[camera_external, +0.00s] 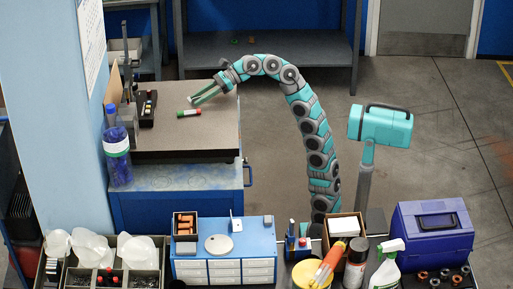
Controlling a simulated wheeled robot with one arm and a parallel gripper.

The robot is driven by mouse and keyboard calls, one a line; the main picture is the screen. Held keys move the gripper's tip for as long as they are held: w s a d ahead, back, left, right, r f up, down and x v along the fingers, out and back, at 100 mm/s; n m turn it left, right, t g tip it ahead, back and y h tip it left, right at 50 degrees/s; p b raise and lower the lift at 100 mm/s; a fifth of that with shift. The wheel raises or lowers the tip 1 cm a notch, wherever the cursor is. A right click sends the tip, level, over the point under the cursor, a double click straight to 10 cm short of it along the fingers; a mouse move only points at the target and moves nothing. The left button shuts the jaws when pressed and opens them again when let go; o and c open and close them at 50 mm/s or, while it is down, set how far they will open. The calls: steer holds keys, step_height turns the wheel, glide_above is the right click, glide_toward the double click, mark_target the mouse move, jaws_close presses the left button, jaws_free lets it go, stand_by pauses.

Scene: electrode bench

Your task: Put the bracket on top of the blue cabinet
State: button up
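An L-shaped pale metal piece that looks like the bracket (236,224) stands on the small blue cabinet (254,237) with pale drawers, at the bottom centre. A round pale disc (219,244) and a dark box of orange parts (185,225) are on the same cabinet top. My gripper (193,101) is far from there, low over the grey top of the blue workbench (185,140). Its two long teal fingers look apart, with a small pale patch at the tips. I cannot tell whether that patch is a fingertip or a small object.
A green and red cylinder (189,113) lies on the workbench just below my fingertips. A black block with buttons (148,108) is to its left. A blue bottle (117,150) is at the bench's left edge. A spray bottle (388,266) and blue toolbox (432,232) are at front right.

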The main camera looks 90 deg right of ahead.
steer(key=shift+w+a+f, duration=0.2)
steer(key=shift+w, duration=0.2)
jaws_close()
stand_by(1.2)
